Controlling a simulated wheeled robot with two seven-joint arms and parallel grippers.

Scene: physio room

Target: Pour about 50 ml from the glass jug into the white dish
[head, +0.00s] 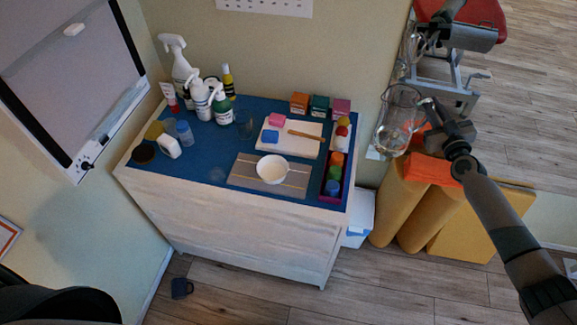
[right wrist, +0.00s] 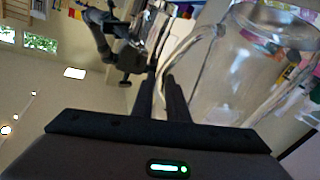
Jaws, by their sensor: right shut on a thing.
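The glass jug (head: 398,112) is clear and hangs in the air right of the dresser top. It looks roughly upright; its liquid level is hard to make out. My right gripper (head: 430,106) is shut on the jug's handle. In the right wrist view the jug (right wrist: 243,72) fills the right side, with its handle at the fingers (right wrist: 160,82). The white dish (head: 272,167) is a round bowl on a grey striped mat (head: 243,178) near the dresser's front edge, left of the jug. I cannot tell whether it holds anything. My left gripper is not in view.
Spray and pump bottles (head: 200,100) stand at the back left of the blue top (head: 220,150). A white board (head: 300,148) with a wooden stick lies behind the dish. A dark tray (head: 325,194) of coloured bottles stands right of it. Yellow bolsters (head: 395,205) stand below the jug.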

